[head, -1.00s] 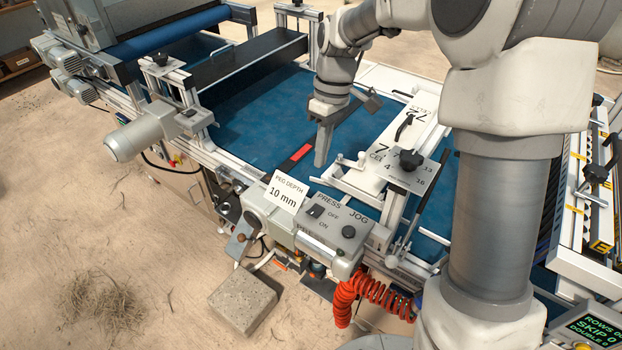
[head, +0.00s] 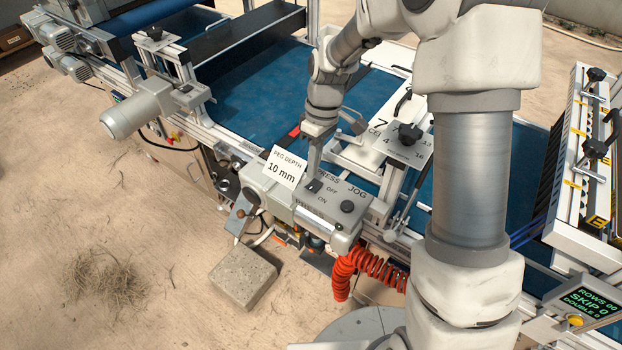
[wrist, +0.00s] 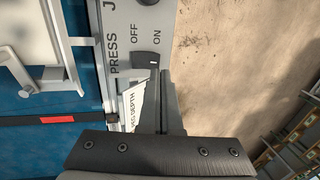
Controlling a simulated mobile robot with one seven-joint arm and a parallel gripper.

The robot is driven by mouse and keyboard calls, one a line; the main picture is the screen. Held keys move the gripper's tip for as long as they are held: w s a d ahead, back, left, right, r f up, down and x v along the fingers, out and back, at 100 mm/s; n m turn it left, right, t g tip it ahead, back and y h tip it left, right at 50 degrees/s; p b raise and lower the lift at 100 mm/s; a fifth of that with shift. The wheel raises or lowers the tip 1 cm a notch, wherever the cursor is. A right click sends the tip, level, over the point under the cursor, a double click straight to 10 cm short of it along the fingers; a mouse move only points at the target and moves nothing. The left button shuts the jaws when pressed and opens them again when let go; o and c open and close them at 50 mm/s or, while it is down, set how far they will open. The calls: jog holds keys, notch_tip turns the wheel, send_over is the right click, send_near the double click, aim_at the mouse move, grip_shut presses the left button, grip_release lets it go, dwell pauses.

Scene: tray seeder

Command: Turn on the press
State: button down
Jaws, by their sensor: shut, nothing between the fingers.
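The press control box (head: 335,207) is a light grey panel marked PRESS and JOG. Its dark PRESS rocker switch (head: 312,187) sits beside the words OFF and ON. My gripper (head: 314,176) is shut and empty, pointing down at the switch. In the wrist view its dark fingertips (wrist: 164,76) are close beside the rocker; I cannot tell whether they touch it.
A round black JOG knob (head: 347,207) is on the same box. A white PEG DEPTH 10 mm card (head: 285,168) stands just left of my gripper. A red coiled hose (head: 370,268) hangs below. The blue belt (head: 260,105) lies behind. A concrete block (head: 244,277) is on the ground.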

aim_at(310, 190)
jog(key=shift+s+a+f, duration=0.15)
jog(key=shift+s+f, duration=0.05)
jog(key=shift+f, duration=0.9)
jog(key=shift+s+a+f, duration=0.15)
jog(key=shift+f, duration=0.95)
jog(key=shift+s+a+f+t+b, duration=0.15)
jog(key=shift+f+t+b, duration=0.15)
jog(key=shift+f+b, duration=0.3)
jog(key=shift+r+h, duration=0.3)
jog(key=shift+w+d+r, duration=0.2)
jog(key=shift+w+d, duration=0.4)
jog(key=shift+w, duration=0.05)
